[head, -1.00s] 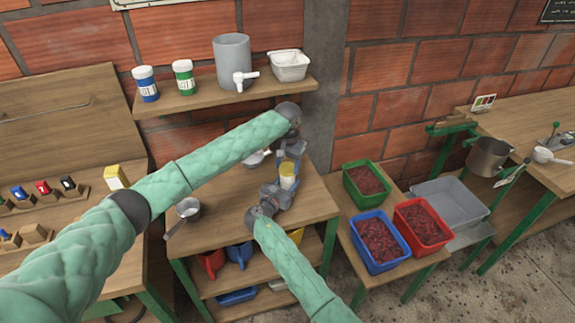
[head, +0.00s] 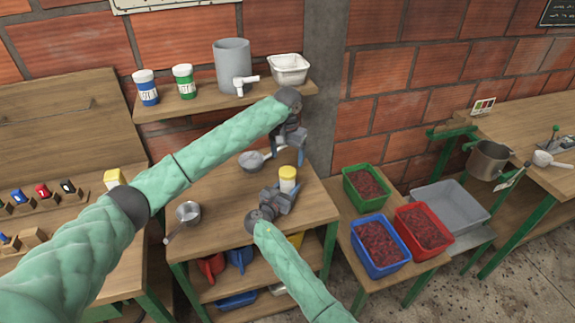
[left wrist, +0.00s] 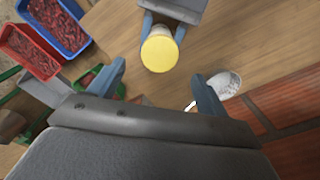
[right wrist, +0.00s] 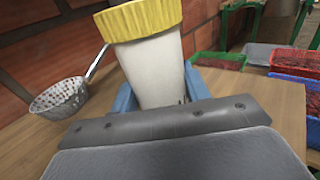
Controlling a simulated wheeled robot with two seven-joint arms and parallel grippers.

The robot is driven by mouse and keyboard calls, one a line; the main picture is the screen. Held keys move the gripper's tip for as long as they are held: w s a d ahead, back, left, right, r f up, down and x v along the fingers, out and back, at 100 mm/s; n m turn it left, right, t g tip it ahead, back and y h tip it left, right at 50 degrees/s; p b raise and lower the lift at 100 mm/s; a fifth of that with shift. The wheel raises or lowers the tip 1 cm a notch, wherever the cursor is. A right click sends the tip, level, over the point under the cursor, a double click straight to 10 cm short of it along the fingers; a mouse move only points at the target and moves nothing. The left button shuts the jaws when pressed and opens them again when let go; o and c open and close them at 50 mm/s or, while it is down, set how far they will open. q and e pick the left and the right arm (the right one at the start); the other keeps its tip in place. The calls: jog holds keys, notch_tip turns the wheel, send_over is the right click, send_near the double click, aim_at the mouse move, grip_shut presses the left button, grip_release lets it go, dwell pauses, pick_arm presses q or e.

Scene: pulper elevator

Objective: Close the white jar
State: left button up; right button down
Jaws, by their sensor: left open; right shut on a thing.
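The white jar (head: 287,187) stands upright on the wooden table, with a yellow lid (head: 288,172) on its top. The right wrist view shows the white body (right wrist: 155,72) and ribbed yellow lid (right wrist: 140,18) up close; I cannot tell how tight the lid is. My right gripper (head: 286,193) is shut on the jar's body. My left gripper (head: 296,150) is open and empty, above and apart from the jar. In the left wrist view the lid (left wrist: 159,54) lies just beyond my open fingers, seen from above.
A perforated strainer (right wrist: 60,98) lies behind the jar by the wall. The shelf (head: 215,103) above carries two jars, a grey container and a white tub. Red, blue and green crates stand right.

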aim_at(284, 192)
pick_arm(q)
notch_tip(284, 192, up, 6)
jog(key=shift+f, duration=0.1)
dwell(0.4)
pick_arm(e)
jog(key=c, duration=0.6)
grip_release()
jog(key=shift+c, duration=0.2)
jog(key=b+v, duration=0.2)
jog(key=v, duration=0.5)
jog(key=shift+f+b, duration=0.15)
jog(key=shift+b, duration=0.25)
jog(key=shift+s+a, duration=0.2)
jog(key=shift+s, duration=0.1)
pick_arm(q)
notch_tip(284, 192, down, 3)
